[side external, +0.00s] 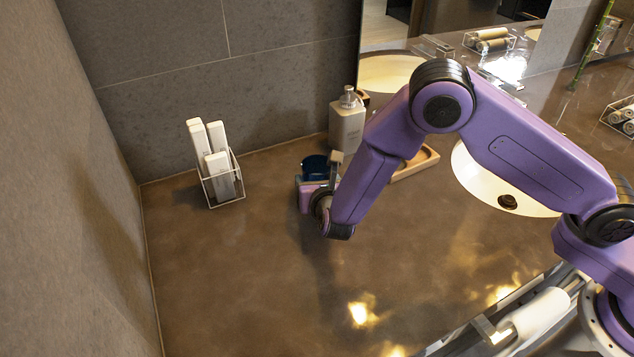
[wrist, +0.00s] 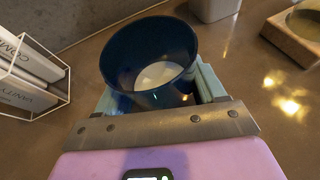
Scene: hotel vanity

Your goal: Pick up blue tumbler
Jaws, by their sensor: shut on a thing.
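The blue tumbler (wrist: 150,48) is dark blue, with its open mouth facing up toward the camera in the wrist view. A pale patch shows inside it. My gripper (wrist: 155,92) is shut on the tumbler, with a pale finger on each side of its wall. In the side external view the tumbler (side external: 315,166) shows behind my gripper (side external: 322,182), near the back wall. My gripper hides its lower part there, so I cannot tell whether it touches the counter.
A wire holder (side external: 226,188) with white boxes stands to the left. A soap bottle (side external: 347,124) stands behind, right of the tumbler. A wooden tray (side external: 418,162) and a sink (side external: 490,185) lie to the right. The front left counter is clear.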

